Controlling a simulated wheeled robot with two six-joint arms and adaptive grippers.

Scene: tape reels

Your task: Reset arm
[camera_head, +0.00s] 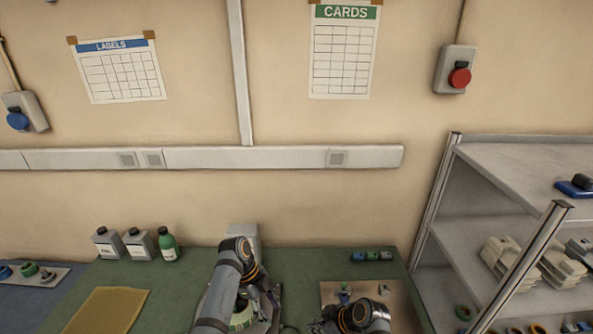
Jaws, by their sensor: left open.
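My left arm comes up from the bottom centre of the head view. Its gripper (266,304) points down, open, over a device on the green bench mat (190,292). A pale green and white reel (242,319) sits there, partly hidden behind my left arm; I cannot tell if the gripper touches it. My right arm shows at the bottom, right of centre. Its gripper (322,326) is dark and cut by the lower edge, so its jaws are unclear.
Two grey bottles (106,243) and a green bottle (167,245) stand at the back left, near a yellow mat (108,310). Small coloured reels (372,256) sit at the back right. A metal shelf (520,160) rises at the right. The mat's left middle is clear.

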